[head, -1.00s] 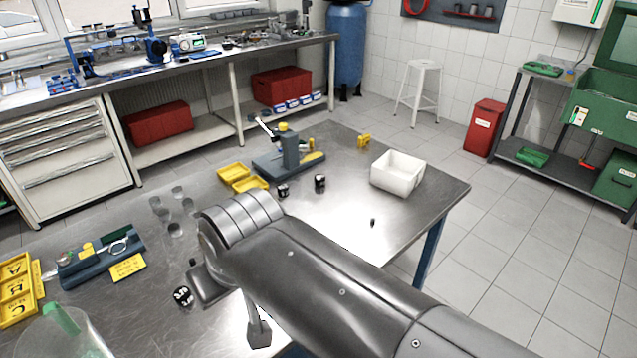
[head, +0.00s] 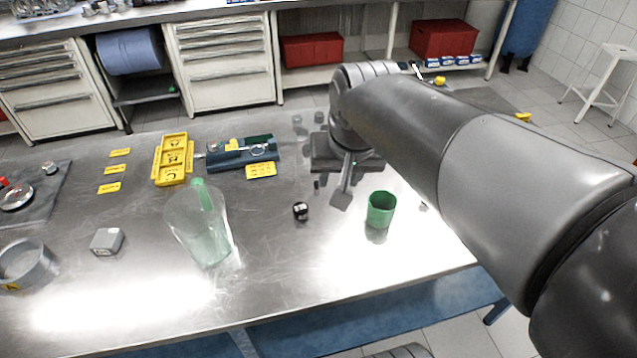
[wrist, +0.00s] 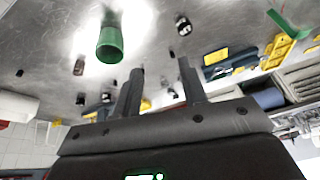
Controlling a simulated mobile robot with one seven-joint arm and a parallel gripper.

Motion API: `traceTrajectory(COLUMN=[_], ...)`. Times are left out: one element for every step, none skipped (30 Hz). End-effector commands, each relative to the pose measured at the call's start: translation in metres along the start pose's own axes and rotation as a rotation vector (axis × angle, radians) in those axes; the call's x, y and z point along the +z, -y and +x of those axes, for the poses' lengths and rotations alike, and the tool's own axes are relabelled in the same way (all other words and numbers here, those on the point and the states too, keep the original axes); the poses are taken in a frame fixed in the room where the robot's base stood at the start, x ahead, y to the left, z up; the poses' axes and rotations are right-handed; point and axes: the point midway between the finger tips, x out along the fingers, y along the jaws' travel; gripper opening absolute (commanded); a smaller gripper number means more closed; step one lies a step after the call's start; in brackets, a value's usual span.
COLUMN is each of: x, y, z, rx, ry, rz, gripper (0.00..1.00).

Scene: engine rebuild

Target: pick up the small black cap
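A black cap-like piece with white marks (head: 300,210) stands on the steel table, left of my gripper in the head view. It seems to be the black-and-white piece in the wrist view (wrist: 183,25). Smaller dark pieces also lie there, one in the head view (head: 317,185) and one in the wrist view (wrist: 172,53); I cannot tell which is the small black cap. My gripper (head: 343,193) hangs over the table, partly hidden by my arm. In the wrist view my gripper (wrist: 161,68) has its fingers apart, with nothing held between them.
A green cup (head: 381,208) stands right of the gripper. A clear jug (head: 199,235), a yellow tray (head: 173,158), a blue tool holder (head: 228,153) and a grey block (head: 107,241) are to the left. The table's front middle is clear.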

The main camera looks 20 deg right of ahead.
Motion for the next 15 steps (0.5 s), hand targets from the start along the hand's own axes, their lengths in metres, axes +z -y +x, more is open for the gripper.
traceTrajectory(x=[-0.013, -0.021, -0.030, -0.037, -0.044, -0.053, -0.060, -0.067, -0.076, -0.082, -0.088, -0.097, -0.103, -0.108, -0.116], y=[0.002, 0.003, 0.005, 0.006, 0.007, 0.008, 0.009, 0.010, 0.011, 0.012, 0.013, 0.014, 0.015, 0.016, 0.017], z=[0.007, 0.010, 0.015, 0.019, 0.023, 0.029, 0.034, 0.039, 0.047, 0.052, 0.058, 0.067, 0.073, 0.080, 0.090], rx=[0.006, 0.008, 0.013, 0.017, 0.021, 0.026, 0.031, 0.035, 0.042, 0.048, 0.053, 0.061, 0.067, 0.073, 0.082], ry=[0.028, 0.040, 0.059, 0.073, 0.086, 0.103, 0.116, 0.129, 0.146, 0.160, 0.173, 0.189, 0.202, 0.214, 0.231], rz=[0.029, 0.047, 0.072, 0.091, 0.109, 0.134, 0.152, 0.170, 0.195, 0.213, 0.232, 0.257, 0.274, 0.293, 0.317], gripper=[0.39, 0.39, 0.39, 0.39, 0.39, 0.39, 0.39, 0.39, 0.39, 0.39, 0.39, 0.39, 0.39, 0.39, 0.39])
